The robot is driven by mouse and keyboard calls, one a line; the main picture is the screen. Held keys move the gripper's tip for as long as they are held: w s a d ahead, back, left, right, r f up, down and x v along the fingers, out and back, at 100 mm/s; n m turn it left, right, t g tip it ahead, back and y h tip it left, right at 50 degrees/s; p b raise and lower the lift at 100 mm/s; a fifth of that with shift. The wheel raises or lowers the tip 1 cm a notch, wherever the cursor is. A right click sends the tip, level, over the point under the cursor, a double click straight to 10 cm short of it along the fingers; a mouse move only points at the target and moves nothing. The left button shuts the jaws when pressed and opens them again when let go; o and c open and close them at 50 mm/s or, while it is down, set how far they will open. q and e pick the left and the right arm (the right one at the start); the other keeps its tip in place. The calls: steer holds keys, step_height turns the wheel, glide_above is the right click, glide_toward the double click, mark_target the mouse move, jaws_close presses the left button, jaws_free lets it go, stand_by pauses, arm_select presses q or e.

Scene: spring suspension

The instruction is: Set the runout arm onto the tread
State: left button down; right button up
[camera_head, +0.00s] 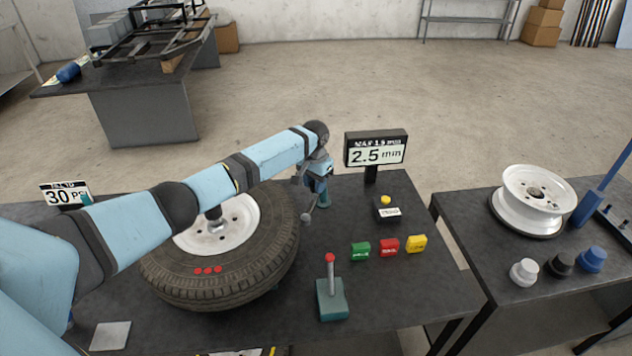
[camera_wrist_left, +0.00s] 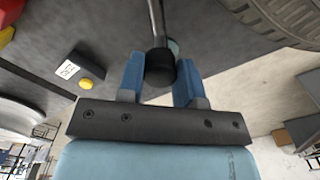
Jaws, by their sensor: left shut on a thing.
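My left gripper (camera_head: 318,172) reaches across the wheel and is shut on the black knob (camera_wrist_left: 160,68) of the runout arm, which sits between the blue fingers in the left wrist view. The runout arm's grey rounded tip (camera_head: 306,217) shows close to the right side of the tyre's tread (camera_head: 287,255); I cannot tell whether it touches. A teal base (camera_head: 323,199) shows just below the gripper; the gripper hides much of the arm. The tyre lies flat on its white rim, with several red dots on its sidewall. My right gripper is not in view.
A display reading 2.5 mm (camera_head: 375,150) stands behind. A black box with a yellow button (camera_head: 386,210), green, red and yellow blocks (camera_head: 388,247) and a red-topped lever (camera_head: 331,290) stand right of the tyre. A bare white rim (camera_head: 535,198) is on the right table.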

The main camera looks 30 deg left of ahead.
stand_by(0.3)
arm_select(q)
steer(key=c, duration=0.8)
jaws_free()
step_height(320, 180, up, 14)
steer(key=shift+f+b, duration=0.1)
steer(key=shift+b, duration=0.8)
